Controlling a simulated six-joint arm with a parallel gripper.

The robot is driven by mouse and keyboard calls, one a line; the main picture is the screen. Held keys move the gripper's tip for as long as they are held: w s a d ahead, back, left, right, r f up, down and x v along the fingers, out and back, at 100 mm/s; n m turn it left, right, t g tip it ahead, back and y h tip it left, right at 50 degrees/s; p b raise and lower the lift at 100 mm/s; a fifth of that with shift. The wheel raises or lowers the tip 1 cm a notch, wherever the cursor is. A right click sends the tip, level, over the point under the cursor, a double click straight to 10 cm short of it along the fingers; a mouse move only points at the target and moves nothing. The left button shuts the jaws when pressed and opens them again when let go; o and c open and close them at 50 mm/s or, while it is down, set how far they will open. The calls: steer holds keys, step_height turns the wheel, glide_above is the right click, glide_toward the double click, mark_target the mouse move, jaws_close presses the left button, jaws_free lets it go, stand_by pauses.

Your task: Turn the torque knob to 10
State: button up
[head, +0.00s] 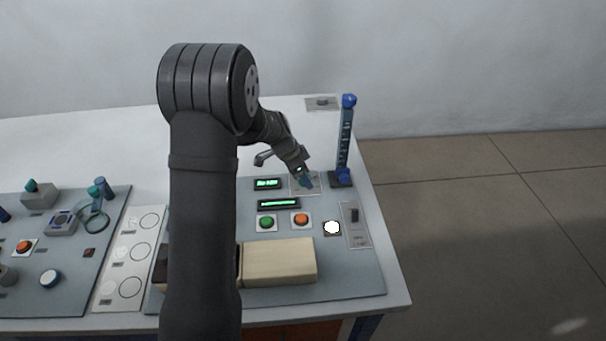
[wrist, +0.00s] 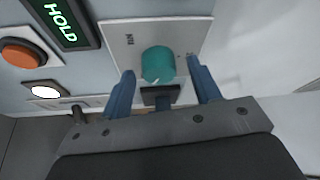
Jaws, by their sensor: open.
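A teal round knob (wrist: 157,64) stands on a pale square plate (wrist: 118,38) in the wrist view. Small dark marks are printed on the plate; I cannot read a torque scale or the knob's setting. My gripper (wrist: 161,74) is open, with one blue finger on each side of the knob and a visible gap on both sides. In the head view my gripper (head: 306,181) is low over the plate (head: 299,190), and the knob is hidden or too small to tell.
A tall blue post (head: 345,135) stands close to the right of the gripper. Displays, a green button (head: 266,222), an orange button (head: 300,219), a lit white button (head: 332,228) and a switch (head: 354,216) lie nearer. A wooden block (head: 280,262) lies in front.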

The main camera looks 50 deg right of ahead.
steer(key=shift+c, duration=0.5)
steer(key=c, duration=0.9)
